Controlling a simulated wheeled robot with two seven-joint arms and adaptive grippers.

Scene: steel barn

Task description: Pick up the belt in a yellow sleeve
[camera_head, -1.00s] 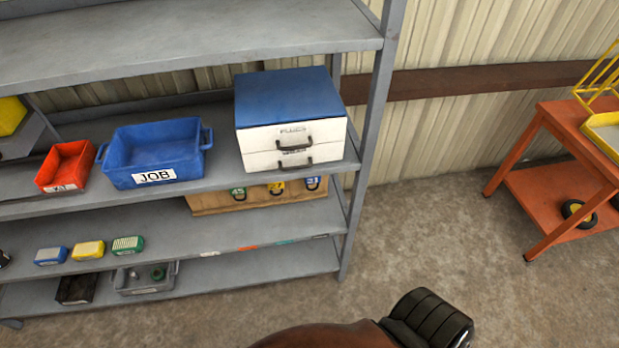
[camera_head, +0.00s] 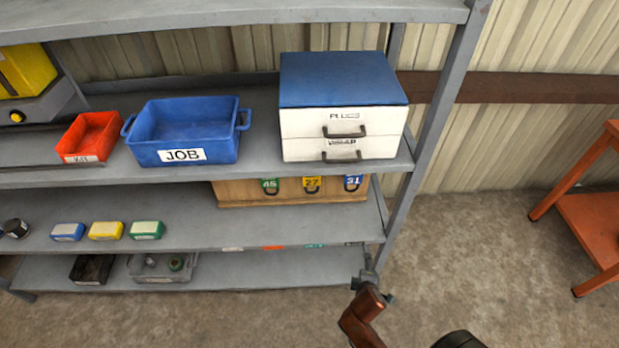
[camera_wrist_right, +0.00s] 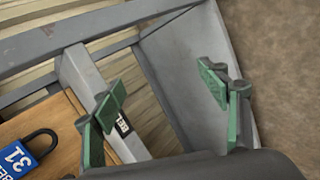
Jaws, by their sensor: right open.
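The belt in a yellow sleeve (camera_head: 312,184), marked 27, shows as a dark loop with a yellow tag on the front of a wooden board or box (camera_head: 240,194). It sits between a green-sleeved one (camera_head: 270,186), marked 45, and a blue-sleeved one (camera_head: 353,183), marked 31. The blue one (camera_wrist_right: 17,163) also shows at the lower left of the right wrist view; the yellow one does not. My right gripper (camera_head: 370,281) is low at the shelf's right post, below and right of the belts. Its green-padded fingers (camera_wrist_right: 168,105) are apart and empty. My left gripper is out of view.
A grey shelf rack (camera_head: 290,236) holds the board under a white drawer cabinet (camera_head: 300,150). A blue JOB bin (camera_head: 185,135), a red bin (camera_head: 90,135) and small coloured boxes (camera_head: 106,231) stand left. The rack's right post (camera_head: 425,140) is close by.

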